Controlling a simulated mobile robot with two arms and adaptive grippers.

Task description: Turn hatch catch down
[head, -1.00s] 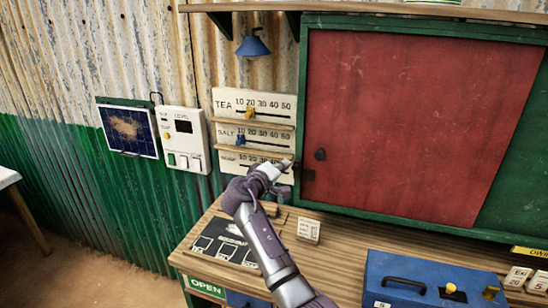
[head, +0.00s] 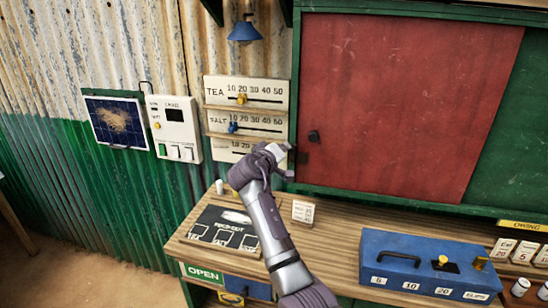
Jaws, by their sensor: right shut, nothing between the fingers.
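The red hatch panel (head: 400,100) fills the upper right of the head view, set in a green frame. A dark round knob (head: 313,136) sits near its left edge. A small dark fitting (head: 302,157), which looks like the catch, is at the left frame post below the knob; its exact angle is too small to tell. My right gripper (head: 282,152) is shut and empty, its fingertips just left of this fitting. I cannot tell whether they touch it. My left gripper is not in view.
Slider boards for tea (head: 245,92) and salt (head: 243,124) hang left of the hatch; my gripper partly hides a third. Below are a wooden counter (head: 345,225), a small white card (head: 303,212), a dark board (head: 225,228) and a blue box (head: 415,265).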

